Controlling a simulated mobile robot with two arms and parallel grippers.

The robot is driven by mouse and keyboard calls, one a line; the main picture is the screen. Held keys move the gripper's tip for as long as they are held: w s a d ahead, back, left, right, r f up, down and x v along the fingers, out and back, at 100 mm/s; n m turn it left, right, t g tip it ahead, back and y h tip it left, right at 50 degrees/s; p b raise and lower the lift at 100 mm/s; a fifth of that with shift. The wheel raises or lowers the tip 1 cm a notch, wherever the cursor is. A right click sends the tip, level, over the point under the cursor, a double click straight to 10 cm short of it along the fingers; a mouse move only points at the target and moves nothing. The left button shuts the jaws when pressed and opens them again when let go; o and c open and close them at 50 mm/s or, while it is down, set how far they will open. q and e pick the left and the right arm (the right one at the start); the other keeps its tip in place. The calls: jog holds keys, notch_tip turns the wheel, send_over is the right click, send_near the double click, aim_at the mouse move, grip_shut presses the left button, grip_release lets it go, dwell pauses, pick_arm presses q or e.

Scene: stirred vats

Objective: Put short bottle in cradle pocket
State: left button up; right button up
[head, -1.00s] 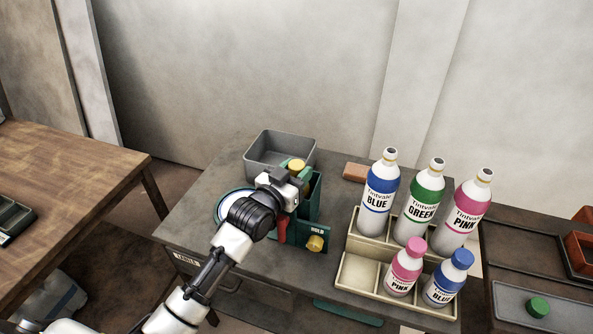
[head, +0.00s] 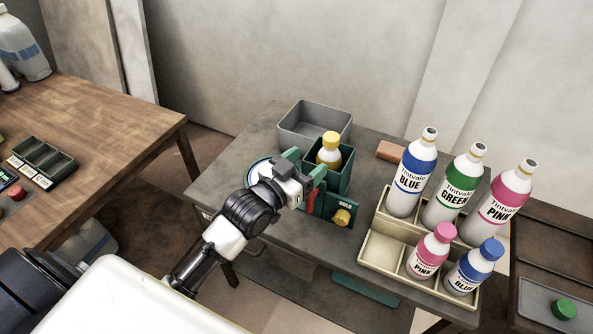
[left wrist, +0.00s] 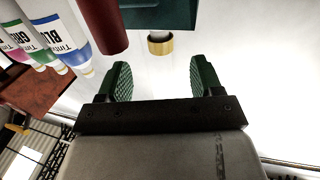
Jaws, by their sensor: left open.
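A short bottle with a yellow cap (head: 330,148) stands upright in the pocket of a dark green cradle (head: 341,184), its lower part hidden by the walls. In the left wrist view its yellow cap (left wrist: 160,44) shows beyond the fingers, below the green cradle wall (left wrist: 158,14). My left gripper (head: 305,167) is open and empty, just left of the bottle and apart from it. Its two green fingers (left wrist: 160,78) are spread in the wrist view. The cradle has a red lever (head: 310,202) and a yellow knob (head: 342,217). My right gripper is not in view.
A grey bin (head: 315,122) stands behind the cradle. To the right, a beige rack (head: 383,247) holds tall blue, green and pink bottles and short pink and blue ones; its front-left pocket is empty. A brown block (head: 391,151) lies behind. A wooden table (head: 90,120) is at left.

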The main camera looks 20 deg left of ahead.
pick_arm(q)
jog(key=shift+v, duration=1.65)
jog(key=shift+f, duration=0.1)
